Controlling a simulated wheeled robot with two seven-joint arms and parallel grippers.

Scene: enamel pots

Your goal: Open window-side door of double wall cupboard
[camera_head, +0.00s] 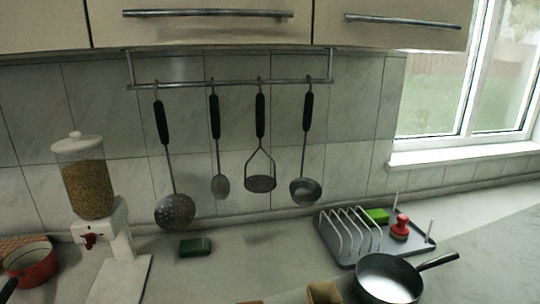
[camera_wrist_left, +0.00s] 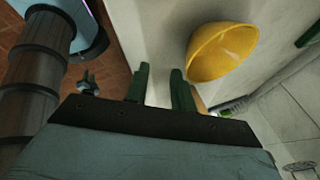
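The window-side cupboard door (camera_head: 372,38) is the cream panel at the top right in the head view, next to the window. It looks shut, with a horizontal metal bar handle (camera_head: 403,21) across it. The neighbouring cream door (camera_head: 215,32) also looks shut and has a longer bar handle (camera_head: 207,13). The tops of the doors are out of frame. My left gripper (camera_wrist_left: 160,80) shows only in the left wrist view. Its two dark green fingers stand apart with nothing between them, away from the cupboard. My right gripper is in neither view.
A utensil rail (camera_head: 230,84) hangs below the cupboard. On the counter stand a cereal dispenser (camera_head: 84,178), a red pot (camera_head: 31,262), a dish rack (camera_head: 350,232) and a pan (camera_head: 390,278). In the wrist view a yellow bowl (camera_wrist_left: 220,52) is near my left fingers.

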